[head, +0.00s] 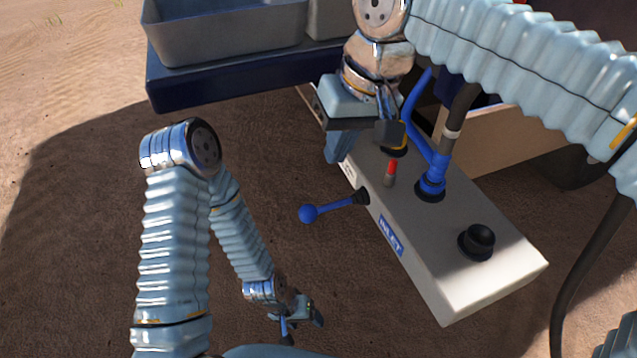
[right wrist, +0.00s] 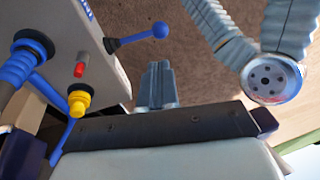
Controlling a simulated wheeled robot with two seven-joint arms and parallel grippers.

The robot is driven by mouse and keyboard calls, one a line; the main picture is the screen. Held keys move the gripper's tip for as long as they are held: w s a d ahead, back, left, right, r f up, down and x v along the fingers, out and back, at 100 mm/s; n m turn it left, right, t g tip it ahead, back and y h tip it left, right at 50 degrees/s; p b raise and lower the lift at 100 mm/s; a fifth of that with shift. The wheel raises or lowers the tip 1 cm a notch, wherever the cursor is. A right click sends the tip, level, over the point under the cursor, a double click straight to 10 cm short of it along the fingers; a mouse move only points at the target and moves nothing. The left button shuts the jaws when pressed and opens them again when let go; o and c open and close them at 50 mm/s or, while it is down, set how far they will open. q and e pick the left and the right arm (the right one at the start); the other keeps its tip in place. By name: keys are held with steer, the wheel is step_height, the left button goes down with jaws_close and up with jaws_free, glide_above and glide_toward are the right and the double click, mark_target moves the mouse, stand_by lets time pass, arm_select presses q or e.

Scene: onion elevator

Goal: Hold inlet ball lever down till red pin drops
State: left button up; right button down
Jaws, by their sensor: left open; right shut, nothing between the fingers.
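The inlet ball lever (head: 333,208) is a blue rod with a blue ball, sticking out left from the side of the white box (head: 445,295) near the blue INLET label (head: 390,236). It also shows in the right wrist view (right wrist: 140,35). The red pin (head: 391,170) stands up from the box top, and shows in the right wrist view (right wrist: 79,69). My right gripper (head: 338,145) is shut and empty, above and behind the lever, apart from it. Its fingers (right wrist: 157,84) point down beside the box. My left gripper (head: 300,326) is open and empty, low at the bottom, away from the lever.
A black knob (head: 477,241) and a blue pipe fitting (head: 431,185) stand on the box top. A yellow fitting (right wrist: 79,101) is beside the red pin. A grey bin (head: 225,40) sits on a dark blue platform at the back.

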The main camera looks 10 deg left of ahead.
mark_target(310, 209)
steer(key=b+x, duration=0.2)
steer(key=x, duration=1.2)
